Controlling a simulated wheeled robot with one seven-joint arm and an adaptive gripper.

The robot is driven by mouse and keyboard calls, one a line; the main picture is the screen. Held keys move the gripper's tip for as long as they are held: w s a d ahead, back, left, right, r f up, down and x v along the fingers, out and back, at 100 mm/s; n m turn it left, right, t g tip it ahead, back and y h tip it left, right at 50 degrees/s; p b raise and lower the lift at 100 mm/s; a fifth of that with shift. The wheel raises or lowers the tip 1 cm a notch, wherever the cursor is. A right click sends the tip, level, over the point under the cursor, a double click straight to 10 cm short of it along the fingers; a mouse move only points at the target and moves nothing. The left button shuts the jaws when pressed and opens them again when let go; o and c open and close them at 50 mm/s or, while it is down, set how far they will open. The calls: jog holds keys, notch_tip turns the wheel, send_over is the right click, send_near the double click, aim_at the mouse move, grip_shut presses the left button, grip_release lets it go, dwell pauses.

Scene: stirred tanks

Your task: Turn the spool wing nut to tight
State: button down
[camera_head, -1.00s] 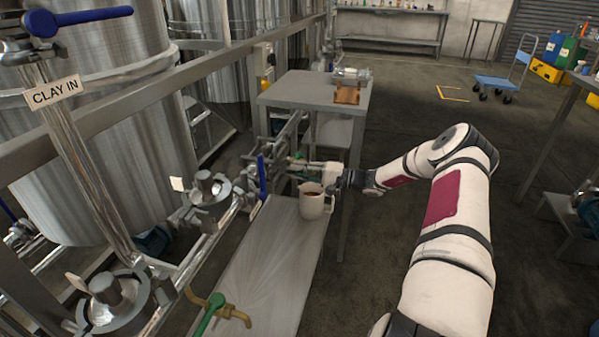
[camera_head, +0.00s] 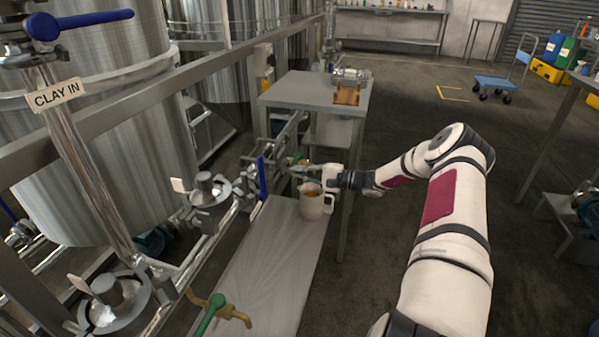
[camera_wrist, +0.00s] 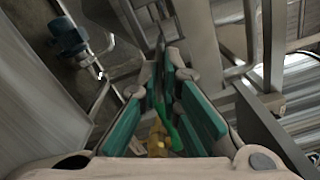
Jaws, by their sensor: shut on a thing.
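My gripper (camera_head: 305,168) is at the pipework past the far end of the steel bench, reaching in from the right. In the wrist view its green-padded fingers (camera_wrist: 166,62) are closed together at the tips on a thin dark metal piece (camera_wrist: 159,72), which fits the spool wing nut. Most of the nut is hidden between the pads, so its angle and how tight it sits cannot be told. In the head view the nut is too small and covered to make out.
A jug (camera_head: 313,201) of brown liquid stands on the bench (camera_head: 262,275) just below my gripper. A blue lever (camera_head: 262,177) is close to its left. A brass tap with a green handle (camera_head: 213,312) is nearer. A grey table (camera_head: 300,90) stands behind. Open floor is at right.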

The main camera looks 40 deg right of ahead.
jog(key=m, duration=1.3)
jog(key=shift+f+p, duration=0.1)
jog(key=shift+p, duration=0.25)
dwell(0.3)
jog(key=c, duration=1.8)
grip_release()
jog(key=v, duration=1.2)
jog(key=shift+d, duration=0.1)
